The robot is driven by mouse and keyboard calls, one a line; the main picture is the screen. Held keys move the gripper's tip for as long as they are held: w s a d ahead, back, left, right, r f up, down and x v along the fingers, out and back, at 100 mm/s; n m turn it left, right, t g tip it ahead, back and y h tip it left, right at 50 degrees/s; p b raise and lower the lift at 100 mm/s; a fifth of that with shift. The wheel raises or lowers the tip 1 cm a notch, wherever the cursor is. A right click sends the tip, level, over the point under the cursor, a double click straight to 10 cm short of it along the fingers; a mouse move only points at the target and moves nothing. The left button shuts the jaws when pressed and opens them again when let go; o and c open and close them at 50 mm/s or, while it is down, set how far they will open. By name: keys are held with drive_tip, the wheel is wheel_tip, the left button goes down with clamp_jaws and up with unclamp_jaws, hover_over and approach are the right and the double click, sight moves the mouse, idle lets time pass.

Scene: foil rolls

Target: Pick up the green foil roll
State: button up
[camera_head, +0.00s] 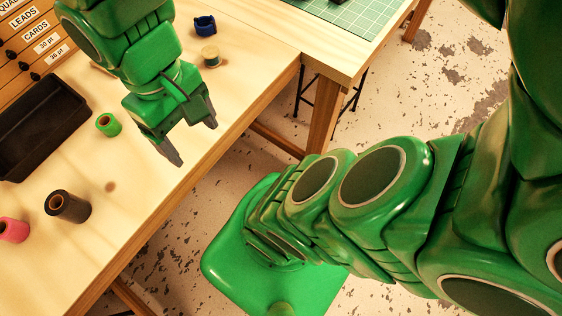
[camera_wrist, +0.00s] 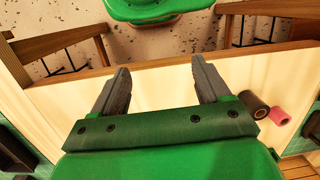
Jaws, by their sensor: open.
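The green foil roll (camera_head: 109,124) lies on the wooden table in the head view, just right of the black tray and left of my gripper. It does not show in the wrist view. My gripper (camera_head: 193,139) is above the table near its front edge, to the right of the green roll and apart from it. In the wrist view my gripper (camera_wrist: 163,88) has its two grey fingers spread wide with nothing between them, only bare table and its edge behind.
A black roll (camera_head: 68,206) and a pink roll (camera_head: 12,231) stand at the lower left. A spool (camera_head: 211,56) and a blue ring-shaped item (camera_head: 204,25) are at the back. A green mat (camera_head: 345,28) lies on the adjoining table.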

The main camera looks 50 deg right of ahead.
drive_tip(key=w+a+m+t+y, duration=0.1)
drive_tip(key=w+a+m+y, duration=0.65)
drive_tip(key=w+m, duration=0.45)
drive_tip(key=w+d+r+m+t+y, duration=0.1)
drive_tip(key=w+d+m+t+y, duration=0.15)
drive_tip(key=w+m, duration=0.4)
drive_tip(key=w+d+r+m+t+y, duration=0.1)
drive_tip(key=w+d+m+t+y, duration=0.1)
drive_tip(key=w+d+m+t, duration=0.45)
drive_tip(key=n+g, duration=0.2)
approach(102, 125)
drive_tip(key=a, duration=0.1)
drive_tip(key=w+a, duration=0.1)
drive_tip(key=shift+w+a+r, duration=0.15)
drive_tip(key=shift+a+r, duration=0.05)
drive_tip(key=shift+a, duration=0.15)
drive_tip(key=shift+a+f, duration=0.1)
drive_tip(key=shift+f, duration=0.6)
drive_tip(key=shift+x, duration=3.8)
